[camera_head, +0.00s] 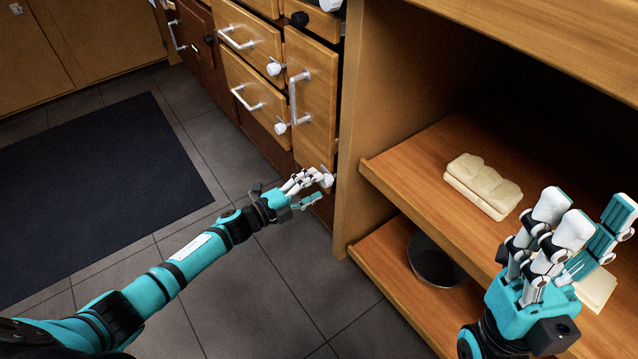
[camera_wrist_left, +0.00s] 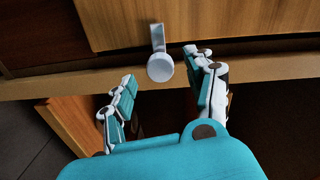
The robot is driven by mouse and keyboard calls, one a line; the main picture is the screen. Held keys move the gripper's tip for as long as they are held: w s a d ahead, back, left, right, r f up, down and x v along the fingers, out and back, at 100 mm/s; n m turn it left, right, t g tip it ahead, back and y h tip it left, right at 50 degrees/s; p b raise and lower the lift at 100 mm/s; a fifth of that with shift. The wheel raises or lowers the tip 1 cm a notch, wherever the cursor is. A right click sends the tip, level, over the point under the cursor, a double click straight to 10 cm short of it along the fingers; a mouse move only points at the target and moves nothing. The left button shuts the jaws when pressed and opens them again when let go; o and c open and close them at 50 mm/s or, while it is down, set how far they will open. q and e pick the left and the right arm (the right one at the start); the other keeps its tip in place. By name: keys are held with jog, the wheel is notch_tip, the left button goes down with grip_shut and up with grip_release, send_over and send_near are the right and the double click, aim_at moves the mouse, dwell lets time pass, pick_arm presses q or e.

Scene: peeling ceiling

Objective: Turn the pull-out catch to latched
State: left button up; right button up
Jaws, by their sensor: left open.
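The pull-out catch is a pale round knob on a short flat tab (camera_wrist_left: 160,66), at the lower edge of a wooden front in the left wrist view. In the head view it is a small white piece (camera_head: 328,179) low on the narrow pull-out front (camera_head: 312,118). My left gripper (camera_head: 315,190) is open, its fingers on either side of the knob in the left wrist view (camera_wrist_left: 159,67). Contact with the knob cannot be made out. My right gripper (camera_head: 585,222) is open and empty, in front of the shelves at the right.
Drawers with bar handles (camera_head: 250,36) and other white knobs (camera_head: 274,68) are left of the pull-out. An open wooden shelf (camera_head: 425,160) at right holds a cream block (camera_head: 484,184), with a dark bowl (camera_head: 432,262) below. A dark mat (camera_head: 95,190) lies on the tiled floor.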

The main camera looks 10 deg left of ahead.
pick_arm(q)
jog(key=v, duration=0.9)
jog(key=shift+s+a, duration=0.25)
